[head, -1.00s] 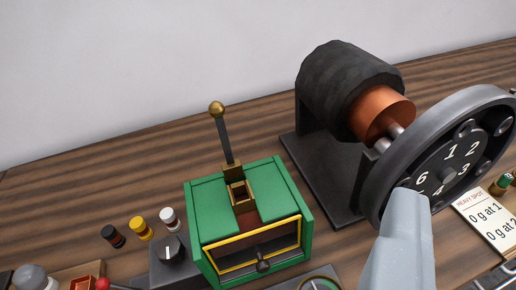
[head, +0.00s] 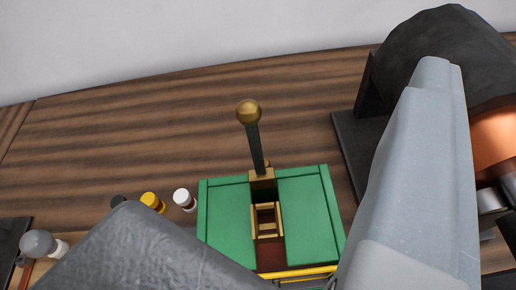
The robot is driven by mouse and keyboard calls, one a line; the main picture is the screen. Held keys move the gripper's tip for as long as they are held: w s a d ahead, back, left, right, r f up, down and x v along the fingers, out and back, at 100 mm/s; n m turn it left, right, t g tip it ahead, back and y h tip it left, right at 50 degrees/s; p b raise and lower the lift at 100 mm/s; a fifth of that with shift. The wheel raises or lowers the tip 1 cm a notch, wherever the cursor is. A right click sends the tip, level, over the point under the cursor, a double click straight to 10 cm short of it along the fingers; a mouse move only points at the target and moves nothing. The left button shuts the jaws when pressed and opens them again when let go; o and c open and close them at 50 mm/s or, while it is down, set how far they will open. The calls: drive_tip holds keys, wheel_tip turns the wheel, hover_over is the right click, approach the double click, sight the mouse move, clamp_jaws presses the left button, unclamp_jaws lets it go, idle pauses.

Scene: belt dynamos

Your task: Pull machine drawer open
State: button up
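The green machine (head: 226,215) stands on the wooden table, with a brass-knobbed lever (head: 255,140) upright at its back and a brass-framed slot (head: 267,221) in its top. Only the yellow upper edge (head: 300,273) of its front shows at the bottom of the picture. The drawer front and its knob are out of sight below. My gripper (head: 285,250) shows as two large grey fingers, one at the lower left and one at the right, spread wide apart on either side of the machine. Nothing is seen between them except the machine behind. The fingertips' contact with the knob cannot be seen.
A dark cylinder with a copper core (head: 495,140) stands close at the right, partly behind my right finger. A white cap (head: 184,199) and a yellow one (head: 152,202) lie left of the machine. The table behind is clear.

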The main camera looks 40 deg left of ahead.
drive_tip(key=w+a+f+n+g+h+p, duration=0.1)
drive_tip(key=w+a+f+n+g+p, duration=0.55)
drive_tip(key=p, duration=0.65)
drive_tip(key=w+a+f+n+g+p, duration=0.45)
drive_tip(key=w+a+p, duration=0.45)
drive_tip(key=p, duration=0.4)
drive_tip(key=s+a+f+n+g+h+p, duration=0.45)
drive_tip(key=a+n+p, duration=0.25)
drive_tip(key=p, duration=0.4)
drive_tip(key=shift+y, duration=0.45)
drive_tip(key=x, duration=0.4)
drive_tip(key=p+x, duration=0.1)
drive_tip(key=x, duration=0.9)
drive_tip(key=shift+w+a+f, duration=0.2)
drive_tip(key=shift+f, duration=0.1)
